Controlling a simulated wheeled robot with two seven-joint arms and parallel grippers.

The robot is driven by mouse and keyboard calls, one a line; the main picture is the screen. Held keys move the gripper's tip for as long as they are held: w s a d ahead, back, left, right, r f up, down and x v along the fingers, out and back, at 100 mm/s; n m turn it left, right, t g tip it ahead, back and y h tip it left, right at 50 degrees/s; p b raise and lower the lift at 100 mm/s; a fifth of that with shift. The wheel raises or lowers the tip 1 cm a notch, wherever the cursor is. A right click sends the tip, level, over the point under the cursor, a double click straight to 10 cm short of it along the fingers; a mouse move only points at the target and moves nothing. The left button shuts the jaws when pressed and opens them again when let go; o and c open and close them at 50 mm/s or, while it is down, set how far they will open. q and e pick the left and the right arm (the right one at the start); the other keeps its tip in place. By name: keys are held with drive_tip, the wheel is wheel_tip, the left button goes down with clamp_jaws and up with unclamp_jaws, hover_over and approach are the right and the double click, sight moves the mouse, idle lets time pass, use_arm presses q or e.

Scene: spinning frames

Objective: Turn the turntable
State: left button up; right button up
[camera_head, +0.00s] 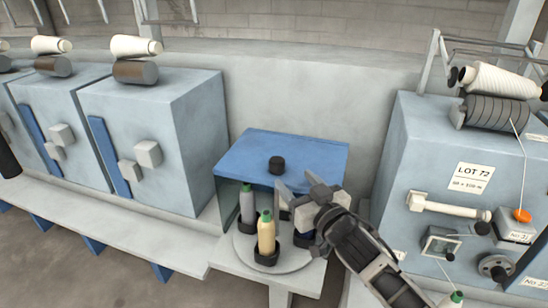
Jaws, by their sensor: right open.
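The turntable (243,251) is a pale round disc at the front of a blue-topped box. On it stand a grey cone (247,204) and a yellow cone (266,234), both with green tips and in dark holders. Another dark holder at the disc's right is partly hidden by my right gripper. My right gripper (283,199) is open, its fingers pointing left over the turntable behind the yellow cone. I cannot tell if it touches anything. My left gripper is not in view.
The blue box lid (310,153) with a black knob (277,165) is behind the gripper. Blue-grey machines stand left (190,140) and right (425,150). A pale ledge (130,225) runs along the left front. An orange button (522,215) is on the right machine.

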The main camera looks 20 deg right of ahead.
sight(274, 158)
drive_tip(key=w, duration=0.3)
drive_tip(key=w+a, duration=0.1)
drive_tip(key=w, duration=0.3)
drive_tip(key=w+a, duration=0.1)
drive_tip(key=w, duration=0.3)
drive_tip(key=shift+w+a, duration=0.1)
drive_tip(key=shift+w, duration=0.1)
clamp_jaws()
drive_tip(key=shift+b, duration=0.3)
drive_tip(key=shift+f+h+b, duration=0.15)
drive_tip(key=shift+h+b, duration=0.15)
